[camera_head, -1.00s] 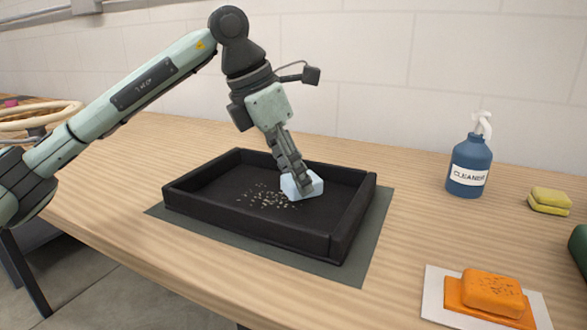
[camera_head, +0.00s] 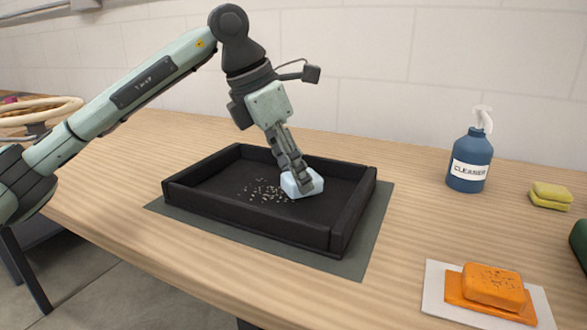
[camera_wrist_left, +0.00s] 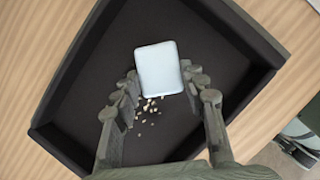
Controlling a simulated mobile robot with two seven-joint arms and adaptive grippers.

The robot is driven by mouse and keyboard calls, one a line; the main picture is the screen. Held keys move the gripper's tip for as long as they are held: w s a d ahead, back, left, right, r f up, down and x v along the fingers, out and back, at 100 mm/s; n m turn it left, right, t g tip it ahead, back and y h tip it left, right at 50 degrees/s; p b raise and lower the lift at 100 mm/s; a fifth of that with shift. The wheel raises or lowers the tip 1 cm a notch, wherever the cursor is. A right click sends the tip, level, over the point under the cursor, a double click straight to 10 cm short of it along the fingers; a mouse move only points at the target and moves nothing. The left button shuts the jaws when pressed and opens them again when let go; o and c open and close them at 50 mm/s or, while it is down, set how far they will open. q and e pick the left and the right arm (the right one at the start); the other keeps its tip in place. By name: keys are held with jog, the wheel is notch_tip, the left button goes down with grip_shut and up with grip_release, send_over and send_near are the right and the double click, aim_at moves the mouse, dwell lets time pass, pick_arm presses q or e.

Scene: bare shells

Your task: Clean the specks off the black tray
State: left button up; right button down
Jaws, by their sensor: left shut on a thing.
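The black tray (camera_head: 250,222) lies on a dark grey mat (camera_head: 372,238) on the wooden table. Pale specks (camera_head: 262,191) are clustered on its floor, left of the middle. My left gripper (camera_head: 298,178) reaches down into the tray and is shut on a pale blue-white block (camera_head: 290,187). The block is low at the tray floor, just right of the specks; I cannot tell whether it touches. In the left wrist view, the block (camera_wrist_left: 158,68) sits between the fingertips, with specks (camera_wrist_left: 148,106) close beside it. My right gripper is not in view.
A blue cleaner bottle (camera_head: 470,160) and a yellow sponge (camera_head: 551,194) stand right of the tray. An orange sponge-like block (camera_head: 493,283) lies on a white sheet (camera_head: 436,290) at the front right. The table (camera_head: 415,205) between them is clear.

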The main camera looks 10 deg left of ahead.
pick_arm(q)
jog(key=shift+f+b, duration=0.6)
jog(key=shift+f, duration=0.2)
jog(key=shift+a, duration=0.15)
